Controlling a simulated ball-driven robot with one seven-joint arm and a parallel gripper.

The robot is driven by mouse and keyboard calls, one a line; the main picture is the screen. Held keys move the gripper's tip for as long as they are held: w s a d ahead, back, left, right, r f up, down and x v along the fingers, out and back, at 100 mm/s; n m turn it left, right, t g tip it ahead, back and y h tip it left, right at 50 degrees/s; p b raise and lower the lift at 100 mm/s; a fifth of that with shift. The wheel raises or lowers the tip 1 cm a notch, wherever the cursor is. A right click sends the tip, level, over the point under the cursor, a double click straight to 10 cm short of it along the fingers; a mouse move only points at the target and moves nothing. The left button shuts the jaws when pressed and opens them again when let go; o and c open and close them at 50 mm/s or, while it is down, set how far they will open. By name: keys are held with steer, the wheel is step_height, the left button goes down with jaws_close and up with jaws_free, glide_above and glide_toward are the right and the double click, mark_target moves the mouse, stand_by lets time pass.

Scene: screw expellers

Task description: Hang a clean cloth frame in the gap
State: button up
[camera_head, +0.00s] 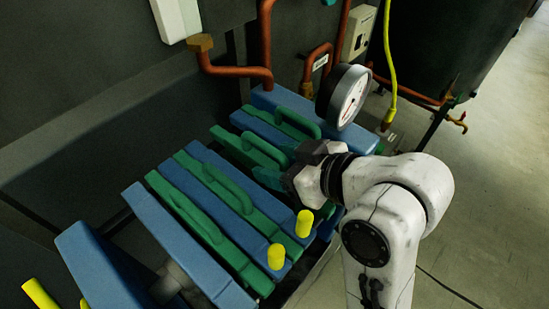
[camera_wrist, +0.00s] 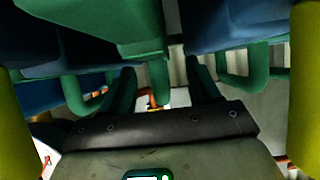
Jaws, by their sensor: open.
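Blue plates (camera_head: 157,222) and green frames with looped green handles (camera_head: 200,222) hang side by side in the press. A dark narrow space shows between the handled frames at the left and a further green frame (camera_head: 240,150). Which frame has clean cloth cannot be told. My gripper (camera_head: 268,177) is open, low over the right part of the stack, with its teal fingers pointing left. In the wrist view, part of a green handle (camera_wrist: 158,84) shows between my fingers (camera_wrist: 164,92); contact cannot be told. My wrist hides part of the frames behind it.
A round gauge (camera_head: 349,97) stands close behind my wrist. Yellow cylinders (camera_head: 304,223) stick up near the stack's front. Copper pipes (camera_head: 235,71) and a yellow hose (camera_head: 388,60) are at the back. Open floor (camera_head: 490,160) lies to the right.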

steer(key=p+v, duration=0.1)
steer(key=v, duration=0.2)
steer(key=p+v, duration=0.2)
steer(key=v, duration=0.1)
steer(key=shift+s+d+r, duration=0.1)
steer(key=shift+d+r, duration=0.1)
steer(key=shift+r, duration=0.25)
steer(key=p+v, duration=0.2)
steer(key=p, duration=0.2)
steer(key=shift+s+d+f+p, duration=0.1)
steer(key=shift+d+f+p, duration=0.05)
steer(key=shift+p, duration=0.25)
steer(key=shift+s+d+f, duration=0.1)
